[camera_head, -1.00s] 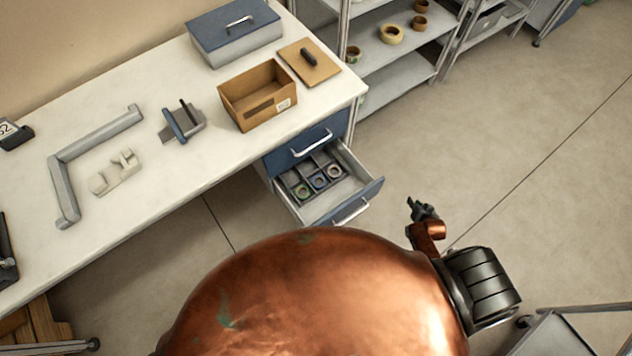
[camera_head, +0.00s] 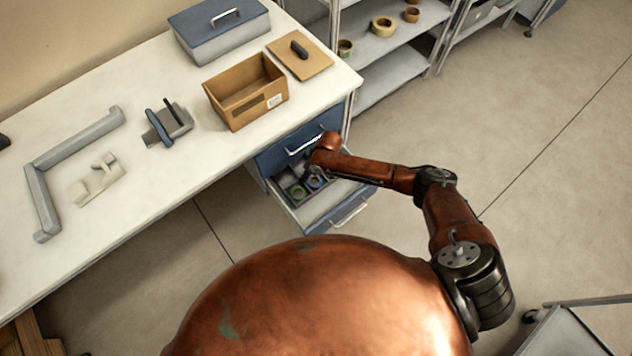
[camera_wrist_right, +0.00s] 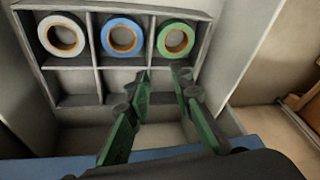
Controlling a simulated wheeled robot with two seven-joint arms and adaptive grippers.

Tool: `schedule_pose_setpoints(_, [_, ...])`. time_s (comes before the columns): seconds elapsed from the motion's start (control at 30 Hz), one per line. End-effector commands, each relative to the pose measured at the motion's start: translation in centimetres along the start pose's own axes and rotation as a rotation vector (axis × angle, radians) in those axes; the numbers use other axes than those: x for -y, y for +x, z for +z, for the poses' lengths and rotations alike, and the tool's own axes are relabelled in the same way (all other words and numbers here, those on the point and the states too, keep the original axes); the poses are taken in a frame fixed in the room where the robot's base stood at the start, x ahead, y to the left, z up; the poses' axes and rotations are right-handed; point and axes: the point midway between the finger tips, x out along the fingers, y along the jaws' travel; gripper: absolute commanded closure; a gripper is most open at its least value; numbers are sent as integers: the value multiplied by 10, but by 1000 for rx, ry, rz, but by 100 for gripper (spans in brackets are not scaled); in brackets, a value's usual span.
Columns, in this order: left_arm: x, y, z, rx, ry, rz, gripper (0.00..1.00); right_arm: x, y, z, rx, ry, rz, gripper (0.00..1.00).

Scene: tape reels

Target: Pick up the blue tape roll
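The blue tape roll (camera_wrist_right: 122,38) sits in the middle compartment of the back row of a grey organiser in the open drawer. In the head view the blue roll (camera_head: 316,182) shows partly, beside my right gripper (camera_head: 310,164). In the right wrist view my right gripper (camera_wrist_right: 163,80) is open and empty. Its fingertips are near the organiser's front row, below the divider between the blue roll and the green tape roll (camera_wrist_right: 176,39). A white tape roll (camera_wrist_right: 62,35) sits left of the blue one. My left gripper is out of view.
The open drawer (camera_head: 346,212) is under the white workbench (camera_head: 150,95). Drawer walls stand close around the organiser, whose front compartments look empty. A cardboard box (camera_head: 246,92) stands on the bench above. Shelves (camera_head: 390,80) with more tape rolls stand behind.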

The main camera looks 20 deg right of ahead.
Motion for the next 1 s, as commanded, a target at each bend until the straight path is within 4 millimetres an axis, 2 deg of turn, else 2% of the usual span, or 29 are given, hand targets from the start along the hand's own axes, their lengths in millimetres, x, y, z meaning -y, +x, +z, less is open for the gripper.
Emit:
schedule_pose_setpoints(0.03, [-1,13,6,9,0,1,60,-3,8,9,54,-106,12,79])
schedule_pose_setpoints(0.1, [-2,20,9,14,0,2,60,-5,8,17,113,-230,21,79])
schedule_pose_setpoints(0.3, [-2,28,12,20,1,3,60,-10,6,29,201,-405,30,79])
schedule_pose_setpoints(0.67, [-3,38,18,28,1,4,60,-13,35,37,206,-416,30,79])
schedule_pose_setpoints(0.9, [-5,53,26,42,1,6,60,-18,70,49,209,-414,28,79])
schedule_pose_setpoints(1.0, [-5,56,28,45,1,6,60,-18,79,51,209,-413,28,79])
